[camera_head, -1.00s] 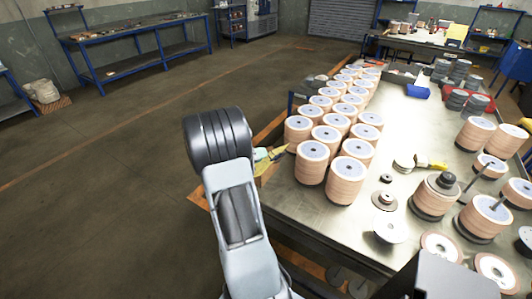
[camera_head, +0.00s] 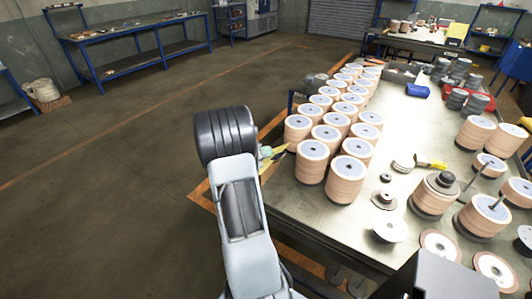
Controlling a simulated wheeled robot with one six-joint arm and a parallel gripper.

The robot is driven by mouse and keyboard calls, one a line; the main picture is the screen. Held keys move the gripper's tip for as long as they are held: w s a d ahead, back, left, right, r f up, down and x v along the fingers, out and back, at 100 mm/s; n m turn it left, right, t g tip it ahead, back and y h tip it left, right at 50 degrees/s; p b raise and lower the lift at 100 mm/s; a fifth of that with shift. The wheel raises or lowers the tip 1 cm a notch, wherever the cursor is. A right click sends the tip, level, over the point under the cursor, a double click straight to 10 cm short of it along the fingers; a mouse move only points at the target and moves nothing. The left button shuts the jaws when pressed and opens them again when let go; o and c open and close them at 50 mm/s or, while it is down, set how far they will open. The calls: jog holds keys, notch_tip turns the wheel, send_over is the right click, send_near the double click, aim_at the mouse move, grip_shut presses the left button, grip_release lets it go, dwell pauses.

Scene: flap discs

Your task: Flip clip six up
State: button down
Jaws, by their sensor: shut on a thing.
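No clip marked six can be made out. My arm rises from the bottom of the head view and ends in a dark rounded joint beside the left edge of the metal table (camera_head: 315,212). My gripper is hidden behind this joint, so its fingers do not show. A small yellow-green thing (camera_head: 272,154) shows just right of the joint at the table's left edge. It is partly covered by my arm, and I cannot tell what it is or whether my gripper touches it.
Several stacks of tan flap discs (camera_head: 346,180) stand in rows on the table's left side, close to my arm. More stacks (camera_head: 484,216), loose discs (camera_head: 389,229) and a yellow-handled tool (camera_head: 432,163) lie to the right. The floor left of the table is clear.

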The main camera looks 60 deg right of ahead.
aim_at(274, 158)
jog(key=shift+r+m, duration=0.3)
jog(key=shift+m, duration=0.1)
dwell(0.4)
jog(key=shift+s+r+m+t+y+b, duration=0.25)
jog(key=shift+r+m+t+b, duration=0.25)
jog(key=shift+m+t+b, duration=0.4)
jog(key=m+t+b, duration=0.1)
jog(key=b, duration=0.1)
jog(key=s+r+m+b, duration=0.1)
jog(key=m+b, duration=0.1)
jog(key=b, duration=0.1)
jog(key=shift+t, duration=0.4)
jog(key=m+t+b, duration=0.1)
jog(key=b, duration=0.1)
jog(key=s+m+b, duration=0.1)
jog(key=b, duration=0.2)
jog(key=s+r+m+t+b, duration=0.1)
jog(key=m+b, duration=0.1)
jog(key=b, duration=0.1)
jog(key=shift+t, duration=0.3)
jog(key=s+m+t+b, duration=0.1)
jog(key=b, duration=0.2)
jog(key=s+m+t+b, duration=0.1)
jog(key=m+b, duration=0.1)
jog(key=b, duration=0.2)
jog(key=shift+r+m, duration=0.15)
jog(key=shift+m, duration=0.15)
jog(key=shift+s, duration=0.1)
jog(key=c, duration=1.3)
grip_release()
